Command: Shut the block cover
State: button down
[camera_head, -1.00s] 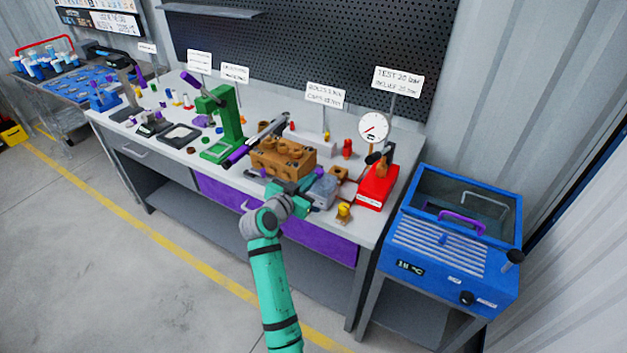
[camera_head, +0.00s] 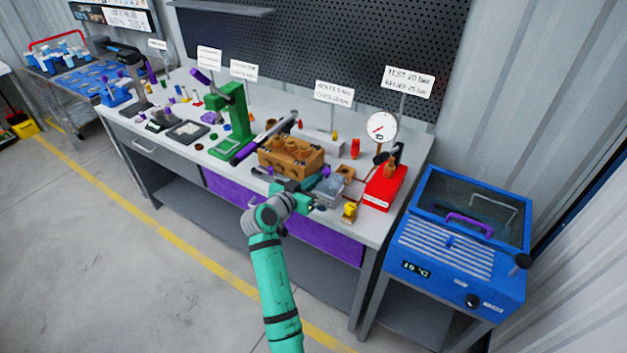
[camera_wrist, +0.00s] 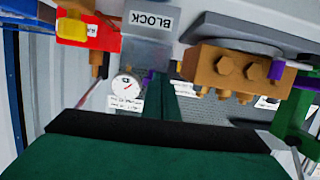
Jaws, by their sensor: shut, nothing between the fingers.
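A grey box (camera_head: 328,189) stands near the front edge of the workbench, right of a bronze pump block. In the wrist view it shows upside down, with a white label reading BLOCK on its grey face (camera_wrist: 150,52). A small purple part (camera_head: 326,171) shows at its back edge. I cannot tell how far its cover is open. My gripper (camera_head: 308,199) is shut and empty, close at the left front of the grey box; contact is unclear. In the wrist view a narrow green finger (camera_wrist: 160,98) points toward the box. The gripper hides part of the box's front.
The bronze block (camera_head: 290,156) with bolts and a bar lies just left. A red test stand (camera_head: 384,188) with a gauge (camera_head: 381,128) is at right. A small yellow-brass part (camera_head: 349,212) sits near the front edge. A green press (camera_head: 233,125) stands further left.

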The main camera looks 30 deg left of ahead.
jog(key=s+r, duration=0.6)
jog(key=s, duration=0.4)
jog(key=s+d+f+n+g+y, duration=0.1)
jog(key=s+d+f, duration=0.1)
jog(key=d+f, duration=0.35)
jog(key=s+d+f+n+y, duration=0.1)
jog(key=s+d+f, duration=0.1)
jog(key=f, duration=0.6)
jog(key=s+d+f+n+y, duration=0.1)
jog(key=s+d+f+y, duration=0.1)
jog(key=s+d+f, duration=0.9)
jog(key=s+d+r, duration=0.1)
jog(key=s+d, duration=0.3)
jog(key=s, duration=0.3)
jog(key=s+d, duration=0.4)
jog(key=s, duration=0.4)
jog(key=s+d+r+m+h, duration=0.1)
jog(key=s+d+r, duration=0.2)
jog(key=s, duration=0.3)
jog(key=s+d+r+m+t+h, duration=0.1)
jog(key=s+d+r, duration=0.2)
jog(key=s+r, duration=0.2)
jog(key=shift+s+d+h, duration=0.2)
jog(key=shift+s+h, duration=0.1)
jog(key=shift+s, duration=0.15)
jog(key=shift+r, duration=0.1)
